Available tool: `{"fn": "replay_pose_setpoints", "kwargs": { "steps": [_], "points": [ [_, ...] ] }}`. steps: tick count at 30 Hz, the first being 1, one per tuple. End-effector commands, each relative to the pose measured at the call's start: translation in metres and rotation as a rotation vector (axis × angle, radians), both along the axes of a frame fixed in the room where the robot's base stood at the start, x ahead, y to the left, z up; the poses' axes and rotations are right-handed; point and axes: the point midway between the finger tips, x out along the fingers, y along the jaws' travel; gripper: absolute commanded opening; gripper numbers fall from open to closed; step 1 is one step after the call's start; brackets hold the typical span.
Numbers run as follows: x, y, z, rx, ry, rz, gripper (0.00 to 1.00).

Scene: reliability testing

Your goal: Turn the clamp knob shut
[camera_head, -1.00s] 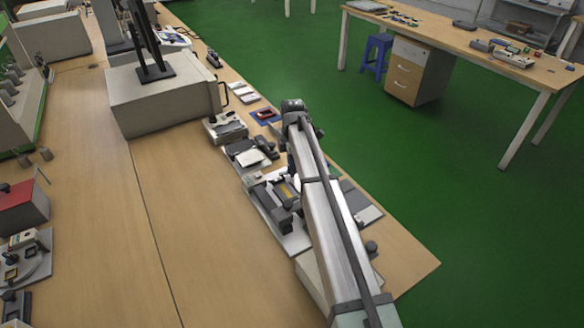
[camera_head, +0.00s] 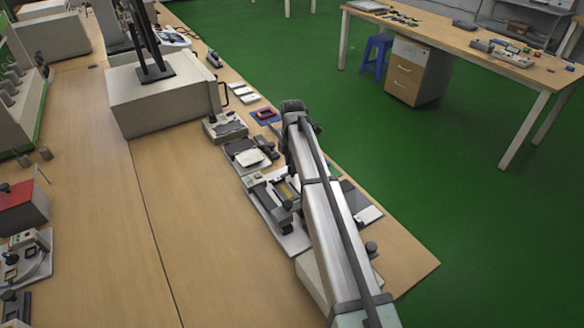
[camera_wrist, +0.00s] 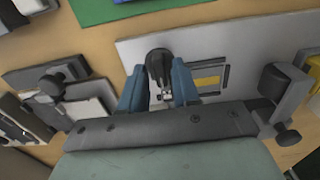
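The wrist view shows a black knob (camera_wrist: 158,62) on a light grey fixture plate (camera_wrist: 215,45). A dark frame with a yellow window (camera_wrist: 208,78) lies just right of the knob. My gripper (camera_wrist: 158,68) is open, with its two blue-grey fingers on either side of the knob. I cannot tell whether they touch it. In the head view, the plate (camera_head: 294,243) carries a dark clamp device (camera_head: 284,201) with a yellow strip. My arm hides part of it, and my gripper does not show clearly there.
Dark knobbed parts (camera_wrist: 272,82) stand at the right of the plate in the wrist view. Another fixture with a dark knob (camera_wrist: 52,84) is at the left. In the head view, more fixtures line the bench edge, and the bench's left middle (camera_head: 190,220) is clear.

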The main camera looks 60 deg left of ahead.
Motion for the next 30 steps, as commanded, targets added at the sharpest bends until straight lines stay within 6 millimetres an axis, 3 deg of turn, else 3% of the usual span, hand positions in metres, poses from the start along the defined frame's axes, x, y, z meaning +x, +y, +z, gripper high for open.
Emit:
{"fn": "replay_pose_setpoints", "kwargs": {
  "steps": [10, 30],
  "points": [
    [0.000, 0.000, 0.006, 0.000, -0.001, -0.001, 0.31],
    [0.001, 0.000, 0.045, 0.000, -0.001, -0.001, 0.31]
  ]
}}
